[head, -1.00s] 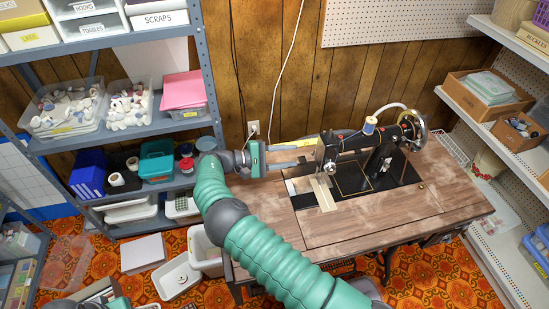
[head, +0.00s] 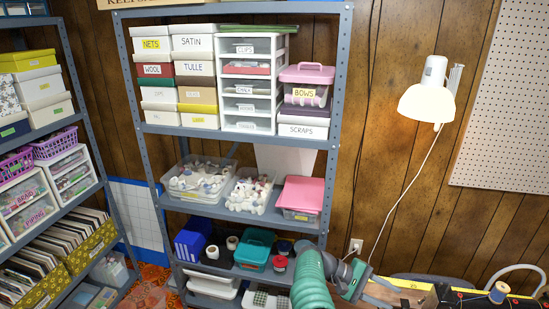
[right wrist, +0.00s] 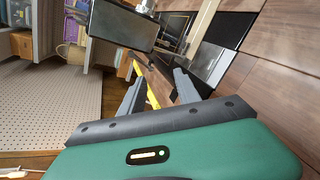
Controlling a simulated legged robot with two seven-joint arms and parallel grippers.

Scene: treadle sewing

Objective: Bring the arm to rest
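My right arm shows at the bottom of the head view, with a green ribbed sleeve. My right gripper (head: 392,291) is at the lower right, over the left end of the sewing table. In the right wrist view its two grey fingers (right wrist: 158,84) stand apart with nothing held between them. A yellow strip (right wrist: 147,88) shows beyond them, apparently along the table's edge. The sewing machine (right wrist: 123,24) is just past the fingers as a dark block. In the head view only its top shows, with a blue-topped thread spool (head: 499,291). My left gripper is out of view.
A grey metal shelf unit (head: 340,100) with boxes and bins stands left of my right gripper. Another loaded shelf (head: 75,80) is at the far left. A white lamp (head: 428,102) and a pegboard (head: 500,110) are on the wall. The wooden tabletop (right wrist: 285,90) looks bare nearby.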

